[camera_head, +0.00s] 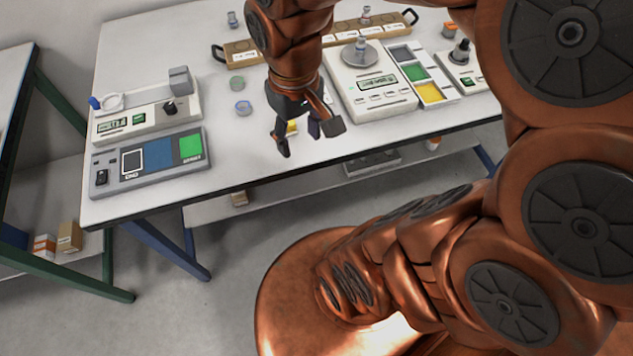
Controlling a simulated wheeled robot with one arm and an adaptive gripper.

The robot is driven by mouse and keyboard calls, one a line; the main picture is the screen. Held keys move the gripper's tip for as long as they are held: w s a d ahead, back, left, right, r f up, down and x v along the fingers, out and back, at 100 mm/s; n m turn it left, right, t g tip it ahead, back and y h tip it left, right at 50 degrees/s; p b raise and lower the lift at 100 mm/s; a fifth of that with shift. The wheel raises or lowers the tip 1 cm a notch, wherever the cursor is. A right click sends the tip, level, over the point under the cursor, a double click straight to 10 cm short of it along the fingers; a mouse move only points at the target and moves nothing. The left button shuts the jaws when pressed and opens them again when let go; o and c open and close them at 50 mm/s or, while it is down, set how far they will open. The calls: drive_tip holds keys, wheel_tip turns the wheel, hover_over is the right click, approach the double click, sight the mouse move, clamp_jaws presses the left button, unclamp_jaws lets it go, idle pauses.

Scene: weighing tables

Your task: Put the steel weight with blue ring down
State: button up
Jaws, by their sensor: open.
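A small steel weight (361,46) with what looks like a bluish ring stands upright on the round pan of the white balance (343,92). Another small steel weight (232,19) stands at the back left of the table; its ring is too small to make out surely. My gripper (309,138) hangs over the front part of the table, left of the balance. Its fingers point down, are apart and hold nothing that I can see. It is clear of both weights. A small yellow item (292,127) shows behind the fingers, partly hidden.
A wooden tray (240,55) with dark handles lies across the back, with a weight (366,15) on it. A panel with grey, green and yellow fields (430,92) lies right of the balance. Left are another device (146,120) and a control panel (150,160).

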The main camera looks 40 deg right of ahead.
drive_tip(key=s+a+f+g, duration=0.1)
drive_tip(key=s+a+f, duration=0.1)
drive_tip(key=s, duration=0.7)
drive_tip(key=shift+a+f+g, duration=0.15)
drive_tip(key=shift+a+g, duration=0.15)
drive_tip(key=shift+a, duration=0.25)
wheel_tip(320, 180, up, 4)
drive_tip(key=p, duration=0.3)
drive_tip(key=shift+f+p, duration=0.15)
drive_tip(key=shift+p, duration=0.2)
